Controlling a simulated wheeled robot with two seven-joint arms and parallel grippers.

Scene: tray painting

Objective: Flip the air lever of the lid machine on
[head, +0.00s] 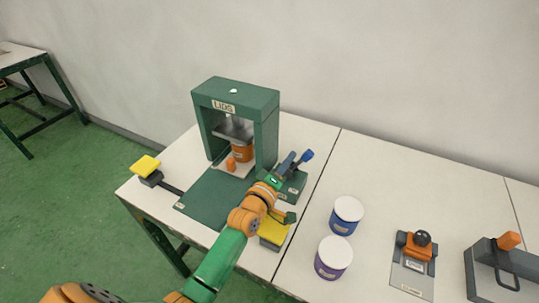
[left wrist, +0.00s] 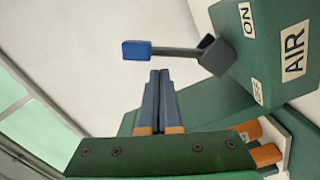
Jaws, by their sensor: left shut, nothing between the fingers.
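The green lid machine (head: 265,105), labelled LIDS, stands on the white table. Its air lever has a blue knob (head: 307,155) and a grey bar, beside the machine's right post. In the left wrist view the lever's blue knob (left wrist: 137,50) sticks out sideways from a pivot on a green box (left wrist: 272,55) marked AIR, ON and OFF. Which mark the lever stands at I cannot tell. My left gripper (head: 290,158) is shut and empty close beside the lever. In the wrist view its fingertips (left wrist: 160,74) lie just below the bar; contact is unclear. My right gripper is not in view.
A blue pot (head: 342,228), a purple pot (head: 330,270) and an orange-handled device (head: 414,252) stand on the right table.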

